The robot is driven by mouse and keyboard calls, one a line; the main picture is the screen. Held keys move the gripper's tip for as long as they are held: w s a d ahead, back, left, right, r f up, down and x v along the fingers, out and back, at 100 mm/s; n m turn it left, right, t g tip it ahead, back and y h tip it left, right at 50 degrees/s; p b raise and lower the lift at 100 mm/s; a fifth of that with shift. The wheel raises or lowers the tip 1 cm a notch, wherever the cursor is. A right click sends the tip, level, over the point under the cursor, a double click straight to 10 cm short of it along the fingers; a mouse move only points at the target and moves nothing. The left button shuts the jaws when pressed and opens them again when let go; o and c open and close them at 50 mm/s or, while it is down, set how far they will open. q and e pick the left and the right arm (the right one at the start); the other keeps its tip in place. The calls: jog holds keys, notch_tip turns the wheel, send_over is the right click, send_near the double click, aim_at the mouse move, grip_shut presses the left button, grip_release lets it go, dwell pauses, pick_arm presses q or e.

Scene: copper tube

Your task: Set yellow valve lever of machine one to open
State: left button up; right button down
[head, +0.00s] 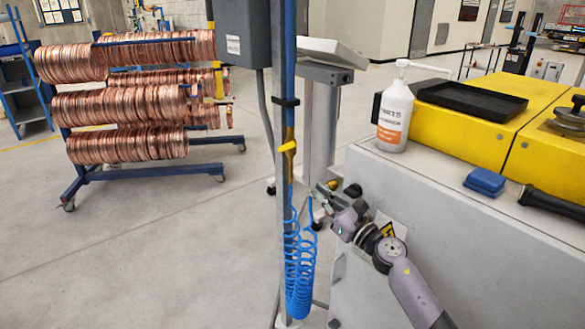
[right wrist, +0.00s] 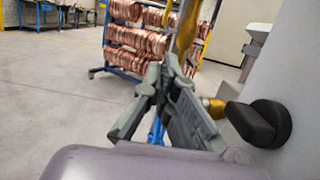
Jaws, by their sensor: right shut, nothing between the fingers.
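My right gripper (head: 322,190) is to the right of the pipe and lower than the lever. In the right wrist view its fingertips (right wrist: 168,68) are together and hold nothing. My left gripper is in neither view.
Blue coiled hoses (head: 298,265) hang below the valve. A grey and yellow machine (head: 400,185) stands close on the right, with a black knob (right wrist: 265,122) on its side. A rack of copper coils (head: 130,95) stands behind left. Floor at left is clear.

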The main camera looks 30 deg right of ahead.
aim_at(289, 146)
jog(key=w+r+p, duration=0.3)
jog(key=w+r, duration=0.1)
jog(key=w, duration=0.7)
jog(key=shift+a+r, duration=0.4)
jog(key=shift+a, duration=0.05)
